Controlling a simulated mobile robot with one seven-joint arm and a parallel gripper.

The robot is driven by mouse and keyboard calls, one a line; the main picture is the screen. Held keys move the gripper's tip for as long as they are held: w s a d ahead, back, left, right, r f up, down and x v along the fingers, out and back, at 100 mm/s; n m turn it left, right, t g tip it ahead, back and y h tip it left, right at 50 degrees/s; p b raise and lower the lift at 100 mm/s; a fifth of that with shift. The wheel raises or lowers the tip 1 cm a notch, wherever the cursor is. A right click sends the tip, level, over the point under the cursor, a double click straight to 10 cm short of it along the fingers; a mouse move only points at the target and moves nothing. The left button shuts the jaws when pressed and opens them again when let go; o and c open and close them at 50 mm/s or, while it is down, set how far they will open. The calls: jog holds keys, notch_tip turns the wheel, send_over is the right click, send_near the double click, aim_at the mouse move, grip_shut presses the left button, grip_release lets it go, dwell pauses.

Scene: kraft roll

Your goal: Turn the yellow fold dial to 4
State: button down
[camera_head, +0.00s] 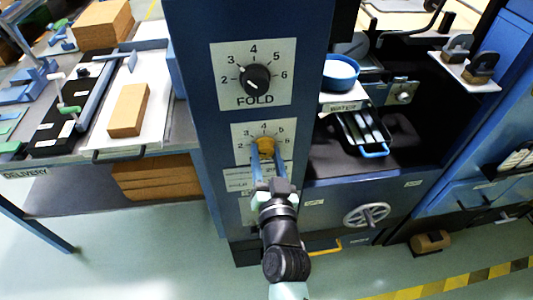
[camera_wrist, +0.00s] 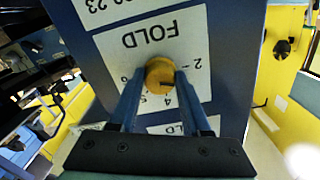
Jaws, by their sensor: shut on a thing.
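The yellow fold dial (camera_head: 265,145) sits on a white numbered plate (camera_head: 243,130) on the blue column, below a black dial. In the wrist view the yellow dial (camera_wrist: 158,72) shows upside down with its plate, marked FOLD (camera_wrist: 163,36). A dark mark on its face lies toward the right, on the side of the 2; the exact number it points to is hard to read. My gripper (camera_head: 266,160) is shut on the dial, with one blue finger on each side. The fingers (camera_wrist: 160,82) hide part of the scale.
A black FOLD dial (camera_head: 256,80) sits just above on its own plate. A table with a tan block (camera_head: 128,110) stands to the left. A blue round dish (camera_head: 341,71), a tray (camera_head: 365,135) and a handwheel (camera_head: 366,215) are to the right.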

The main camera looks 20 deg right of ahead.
jog(key=m, duration=0.3)
jog(key=m+p, duration=0.1)
jog(key=m, duration=0.3)
jog(key=shift+a+r, duration=0.1)
jog(key=shift+r, duration=0.1)
jog(key=m+p, duration=0.1)
jog(key=m, duration=0.5)
jog(key=shift+m, duration=0.4)
jog(key=shift+r, duration=0.1)
jog(key=shift+c, duration=1.8)
grip_release()
jog(key=shift+w, duration=0.1)
jog(key=shift+f, duration=0.2)
